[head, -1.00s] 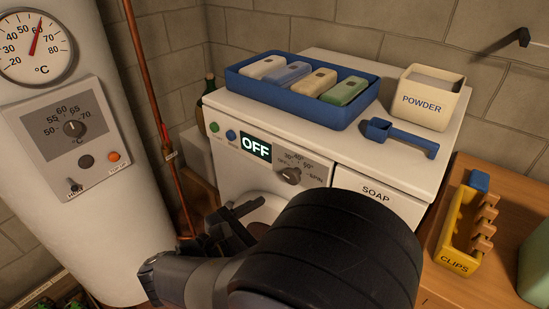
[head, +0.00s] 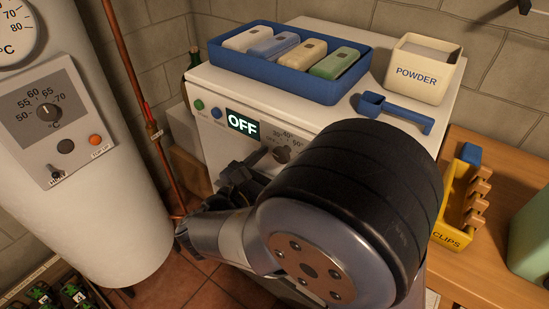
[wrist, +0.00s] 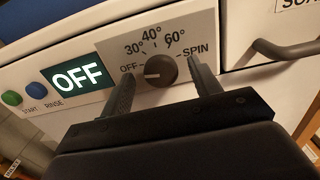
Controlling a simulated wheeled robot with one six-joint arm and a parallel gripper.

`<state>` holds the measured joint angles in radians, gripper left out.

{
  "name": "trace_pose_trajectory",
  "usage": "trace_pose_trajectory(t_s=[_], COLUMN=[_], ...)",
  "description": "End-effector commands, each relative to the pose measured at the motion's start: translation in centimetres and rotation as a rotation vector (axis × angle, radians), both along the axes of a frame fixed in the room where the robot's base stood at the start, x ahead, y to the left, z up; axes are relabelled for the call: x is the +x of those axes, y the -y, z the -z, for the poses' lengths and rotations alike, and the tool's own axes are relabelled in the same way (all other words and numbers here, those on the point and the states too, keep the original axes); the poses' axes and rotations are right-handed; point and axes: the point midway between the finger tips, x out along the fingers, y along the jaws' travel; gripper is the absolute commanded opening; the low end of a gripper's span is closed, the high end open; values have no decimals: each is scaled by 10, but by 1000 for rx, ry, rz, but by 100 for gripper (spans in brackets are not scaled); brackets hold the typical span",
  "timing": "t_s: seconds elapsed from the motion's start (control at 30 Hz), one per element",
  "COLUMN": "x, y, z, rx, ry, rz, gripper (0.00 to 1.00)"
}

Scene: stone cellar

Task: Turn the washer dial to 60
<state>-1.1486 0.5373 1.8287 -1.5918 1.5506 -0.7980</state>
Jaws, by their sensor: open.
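The washer dial (wrist: 160,70) is a dark round knob on the white washer's front panel, with marks OFF, 30°, 40°, 60° and SPIN around it. Its pale pointer line is turned toward OFF, and the display (wrist: 79,78) reads OFF. In the head view the dial (head: 281,155) shows just beyond my gripper (head: 245,172). In the wrist view my gripper (wrist: 160,88) is open, one finger on each side of the dial. The fingers look apart from the knob; their exact distance from the panel is hard to tell.
A green START button (wrist: 11,98) and blue RINSE button (wrist: 41,87) sit left of the display. A drawer handle (wrist: 285,48) is at the right. On the washer stand a blue tray (head: 270,82), a scoop (head: 400,112) and a powder box (head: 418,75). A boiler (head: 95,190) stands left.

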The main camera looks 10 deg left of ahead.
Motion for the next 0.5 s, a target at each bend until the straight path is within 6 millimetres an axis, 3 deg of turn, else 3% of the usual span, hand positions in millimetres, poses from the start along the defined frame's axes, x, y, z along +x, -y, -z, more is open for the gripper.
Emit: trace_pose_trajectory(t_s=[0.37,0.5], x=[6,6], y=[2,2], z=[0,0], rx=[0,0], ry=[0,0], rz=[-1,-1], gripper=[59,49])
